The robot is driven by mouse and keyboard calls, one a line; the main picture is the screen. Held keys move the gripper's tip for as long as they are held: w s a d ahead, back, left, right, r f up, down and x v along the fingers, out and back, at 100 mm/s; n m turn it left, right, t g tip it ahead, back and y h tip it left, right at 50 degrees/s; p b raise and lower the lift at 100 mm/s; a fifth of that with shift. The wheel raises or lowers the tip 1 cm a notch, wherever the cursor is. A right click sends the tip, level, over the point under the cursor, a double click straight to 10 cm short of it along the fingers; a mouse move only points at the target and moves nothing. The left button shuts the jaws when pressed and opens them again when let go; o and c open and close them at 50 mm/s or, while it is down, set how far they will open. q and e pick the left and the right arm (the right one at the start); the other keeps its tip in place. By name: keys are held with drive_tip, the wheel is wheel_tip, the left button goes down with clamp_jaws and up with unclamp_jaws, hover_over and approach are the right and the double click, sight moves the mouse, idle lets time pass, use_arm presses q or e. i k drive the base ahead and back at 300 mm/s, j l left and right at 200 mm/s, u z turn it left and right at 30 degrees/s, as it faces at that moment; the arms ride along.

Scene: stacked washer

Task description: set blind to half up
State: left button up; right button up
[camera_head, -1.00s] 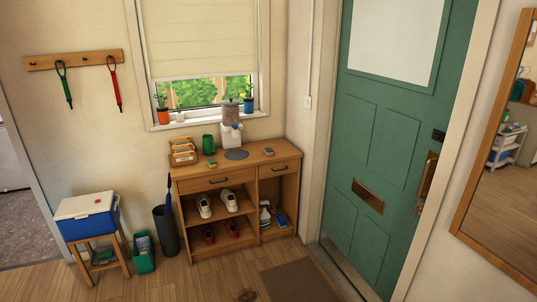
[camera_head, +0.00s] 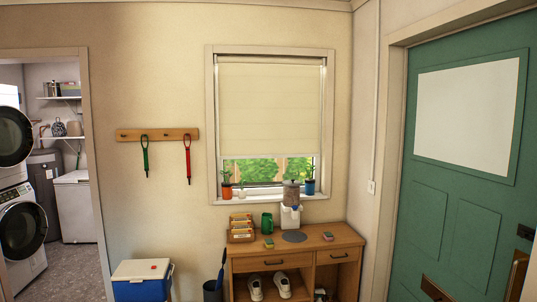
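A cream window blind (camera_head: 269,108) hangs in a white-framed window (camera_head: 211,110) on the far wall, above a wooden cabinet. It is lowered over most of the window, and its bottom edge is in the lower part of the opening. A strip of window glass (camera_head: 270,169) with greenery outside shows below it. I cannot make out a cord or chain on the blind. Neither of my grippers is in view.
The wooden cabinet (camera_head: 330,243) under the window holds a green mug (camera_head: 267,222), a white dispenser (camera_head: 290,216) and a letter rack (camera_head: 241,229). Potted plants line the sill. A blue cooler (camera_head: 142,282) stands left. A green door (camera_head: 456,205) is right; a laundry doorway opens left.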

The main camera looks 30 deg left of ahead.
sight(276, 149)
drive_tip(key=i+j+z, duration=0.1)
drive_tip(key=i+j, duration=0.75)
drive_tip(key=i+j+z, duration=0.1)
drive_tip(key=i+j, duration=0.7)
drive_tip(key=j, duration=0.15)
